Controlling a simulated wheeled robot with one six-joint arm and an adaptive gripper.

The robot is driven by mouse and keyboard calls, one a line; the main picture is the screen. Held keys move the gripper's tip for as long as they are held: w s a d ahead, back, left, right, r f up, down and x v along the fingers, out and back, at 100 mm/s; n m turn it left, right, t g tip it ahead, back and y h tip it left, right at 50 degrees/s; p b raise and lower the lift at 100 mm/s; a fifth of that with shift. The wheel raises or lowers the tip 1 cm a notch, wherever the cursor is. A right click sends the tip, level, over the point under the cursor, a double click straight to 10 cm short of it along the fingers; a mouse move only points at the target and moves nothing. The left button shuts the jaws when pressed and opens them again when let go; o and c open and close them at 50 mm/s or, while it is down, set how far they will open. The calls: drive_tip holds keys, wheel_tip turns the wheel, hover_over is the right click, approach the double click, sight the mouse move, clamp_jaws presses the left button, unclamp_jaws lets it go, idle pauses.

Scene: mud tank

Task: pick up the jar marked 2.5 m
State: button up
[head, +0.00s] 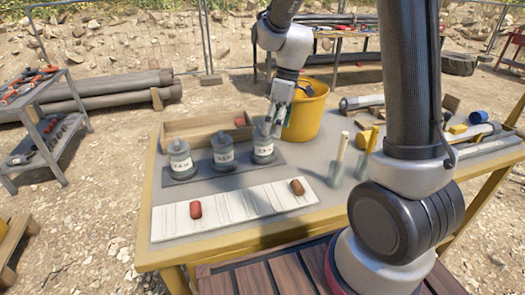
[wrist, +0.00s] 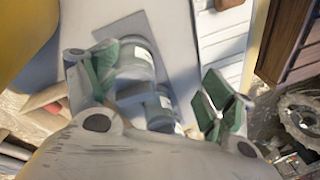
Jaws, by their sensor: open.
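Three grey lidded jars with white labels stand in a row on a dark grey mat (head: 213,178) on the table: a left jar (head: 180,160), a middle jar (head: 223,152) and a right jar (head: 263,148). The label writing is too small to read surely, so I cannot tell which is marked 2.5 m. My gripper (head: 276,118) is open, close above the right jar's top. In the wrist view its green-padded fingers (wrist: 158,88) are spread, with grey jars (wrist: 137,58) showing between and beyond them. I cannot tell whether they touch a jar.
A yellow bucket (head: 306,110) stands close behind my gripper. A wooden tray (head: 200,130) lies behind the jars. A white grooved board (head: 240,212) with two reddish-brown pieces lies in front. Two small glass bottles with tall sticks (head: 336,165) stand to the right.

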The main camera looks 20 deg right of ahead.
sight(261, 133)
drive_tip(key=w+n, duration=0.1)
drive_tip(key=w+a+n, duration=0.1)
drive_tip(key=w+r+n, duration=0.1)
drive_tip(key=shift+w+a+n+t+y, duration=0.2)
drive_tip(key=shift+a+n+t+y, duration=0.1)
drive_tip(key=shift+n+t, duration=0.1)
drive_tip(key=shift+w+a+r+n, duration=0.1)
drive_tip(key=shift+w+a+n, duration=0.1)
drive_tip(key=shift+n, duration=1.4)
drive_tip(key=x, duration=0.8)
drive_tip(key=shift+w, duration=0.3)
drive_tip(key=shift+r, duration=0.1)
drive_tip(key=c, duration=1.3)
